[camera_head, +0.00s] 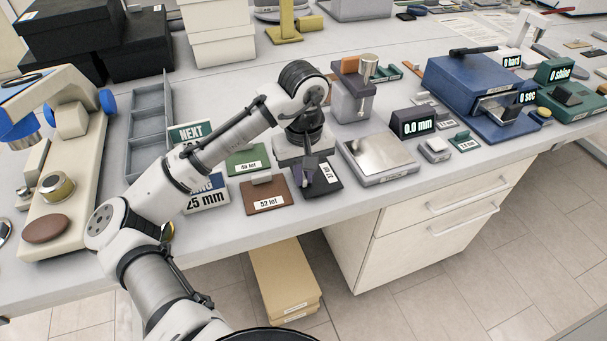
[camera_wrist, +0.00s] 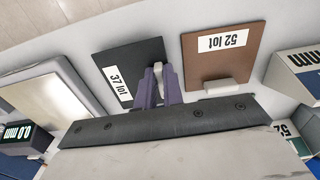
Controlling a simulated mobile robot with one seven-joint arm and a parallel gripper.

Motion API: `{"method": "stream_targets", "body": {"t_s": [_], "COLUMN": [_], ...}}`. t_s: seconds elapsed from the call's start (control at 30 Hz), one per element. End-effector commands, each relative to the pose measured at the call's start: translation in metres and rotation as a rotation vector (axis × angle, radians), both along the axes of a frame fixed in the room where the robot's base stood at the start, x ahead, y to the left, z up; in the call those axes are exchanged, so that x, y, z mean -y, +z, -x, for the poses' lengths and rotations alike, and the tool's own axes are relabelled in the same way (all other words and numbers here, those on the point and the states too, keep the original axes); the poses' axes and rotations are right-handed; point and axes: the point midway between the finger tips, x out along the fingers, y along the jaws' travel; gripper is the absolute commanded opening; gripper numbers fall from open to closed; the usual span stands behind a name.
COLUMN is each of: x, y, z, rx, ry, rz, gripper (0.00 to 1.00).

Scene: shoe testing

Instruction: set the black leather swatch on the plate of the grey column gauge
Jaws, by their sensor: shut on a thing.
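The black swatch (camera_head: 323,182), labelled 37 lot, lies flat at or just above the bench near its front edge. It also shows in the wrist view (camera_wrist: 127,62). A grey upright device (camera_head: 352,103) with an orange block and a metal cylinder on top stands behind and to the right. A dark 0.0 mm readout (camera_head: 418,123) stands farther right.
A brown swatch (camera_head: 266,193) labelled 52 lot lies left of the black one, with a green swatch (camera_head: 247,161) behind it. A metal-topped plate unit (camera_head: 379,158) is close on the right. A blue machine (camera_head: 474,92) stands farther right.

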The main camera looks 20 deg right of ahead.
Motion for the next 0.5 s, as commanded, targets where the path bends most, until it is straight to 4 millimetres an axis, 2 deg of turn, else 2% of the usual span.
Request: {"method": "stream_targets", "body": {"t_s": [0.1,0.4,0.43,0.5], "x": [-0.0003,0.0001,0.0,0.0], "y": [-0.01,-0.0129,-0.0131,-0.0125], "z": [0.0006,0.0005,0.0004,0.0004], "rx": [-0.001,-0.001,-0.001,0.0], "ry": [-0.001,-0.001,-0.001,-0.001], "rz": [0.0,0.001,0.001,0.0], "gripper": [0.0,0.0,0.1,0.19]}}
